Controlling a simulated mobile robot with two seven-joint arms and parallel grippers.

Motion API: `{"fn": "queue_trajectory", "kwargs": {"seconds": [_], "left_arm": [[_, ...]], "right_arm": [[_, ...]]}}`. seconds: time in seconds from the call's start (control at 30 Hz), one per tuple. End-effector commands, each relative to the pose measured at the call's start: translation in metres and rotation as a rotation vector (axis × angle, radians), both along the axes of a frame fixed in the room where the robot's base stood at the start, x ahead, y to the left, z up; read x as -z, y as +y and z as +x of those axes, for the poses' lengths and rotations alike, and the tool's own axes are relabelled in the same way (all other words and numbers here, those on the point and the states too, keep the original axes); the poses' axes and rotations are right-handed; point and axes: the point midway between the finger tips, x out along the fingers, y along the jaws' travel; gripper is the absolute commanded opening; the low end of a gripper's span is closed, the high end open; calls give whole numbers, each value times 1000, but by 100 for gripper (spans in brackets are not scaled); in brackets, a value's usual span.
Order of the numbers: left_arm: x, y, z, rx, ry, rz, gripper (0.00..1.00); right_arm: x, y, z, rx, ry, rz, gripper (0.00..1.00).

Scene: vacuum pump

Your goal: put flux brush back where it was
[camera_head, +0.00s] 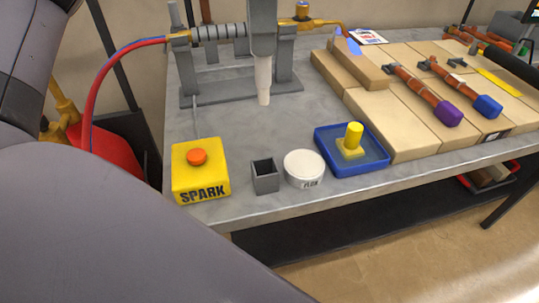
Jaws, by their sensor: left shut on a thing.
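My left gripper (263,50) reaches down from the top middle, above the bench. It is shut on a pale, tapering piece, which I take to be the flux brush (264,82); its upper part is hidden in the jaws. The brush hangs about upright behind a small square grey holder (265,177), open at the top with a dark inside. The white round flux tin (304,168) stands just right of the holder. My right gripper is out of view.
A blue tray (376,164) holds a yellow piece. Tan blocks (390,125) carry copper tubes at right. A grey fixture (205,92) stands behind. The grey bench (225,118) is clear between.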

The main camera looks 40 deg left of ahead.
Motion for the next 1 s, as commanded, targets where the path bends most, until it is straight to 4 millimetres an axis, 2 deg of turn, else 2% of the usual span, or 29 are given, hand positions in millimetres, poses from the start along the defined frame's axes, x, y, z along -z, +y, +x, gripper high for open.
{"fn": "queue_trajectory", "kwargs": {"seconds": [0.03, 0.3, 0.5, 0.6, 0.77, 1.0], "left_arm": [[16, 0, 0, 0, 6, 0, 0], [77, 0, 0, 1, 5, 0, 0], [120, 1, 0, 0, 2, 2, 0], [135, 1, 0, 0, 1, 1, 0], [147, 0, 0, 1, -1, 1, 0], [181, 1, 0, 0, 0, 0, 0]], "right_arm": [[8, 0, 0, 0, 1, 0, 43], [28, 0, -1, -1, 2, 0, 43], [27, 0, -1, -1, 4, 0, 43], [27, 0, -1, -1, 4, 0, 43], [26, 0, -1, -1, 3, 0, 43], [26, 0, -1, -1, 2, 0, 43]]}}
